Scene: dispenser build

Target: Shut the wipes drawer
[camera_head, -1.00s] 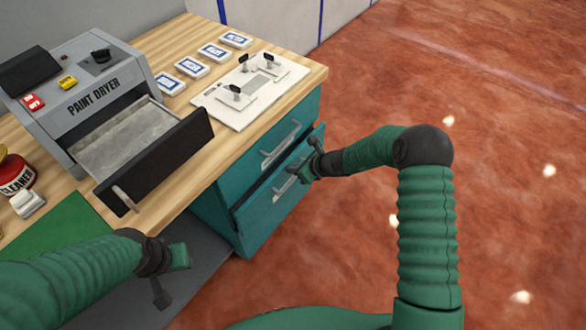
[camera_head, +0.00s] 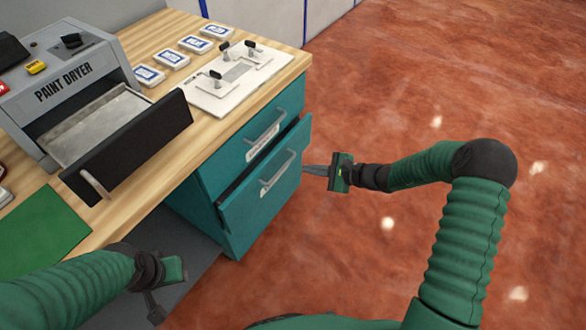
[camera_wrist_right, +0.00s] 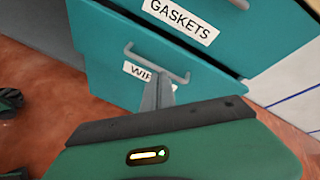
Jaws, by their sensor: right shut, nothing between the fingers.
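The wipes drawer (camera_head: 262,192) is the lower teal drawer of the cabinet under the worktop. Its front stands out from the cabinet, with a dark gap along its top, so it is partly open. In the right wrist view, the wipes drawer (camera_wrist_right: 112,82) has a grey handle and a label partly hidden behind my fingers. My right gripper (camera_head: 306,170) is shut and empty, just right of the drawer front, with its fingers pointing at it. Its fingers (camera_wrist_right: 160,86) overlap the handle in the wrist view; contact is unclear. My left gripper (camera_head: 158,308) hangs low at left, its jaws unclear.
The upper gaskets drawer (camera_head: 247,145) looks shut. A paint dryer (camera_head: 60,80) with an open black-fronted tray (camera_head: 135,150) stands on the wooden worktop (camera_head: 285,68). A white panel with levers (camera_head: 228,85) and several labelled packs lie behind. The red floor at right is clear.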

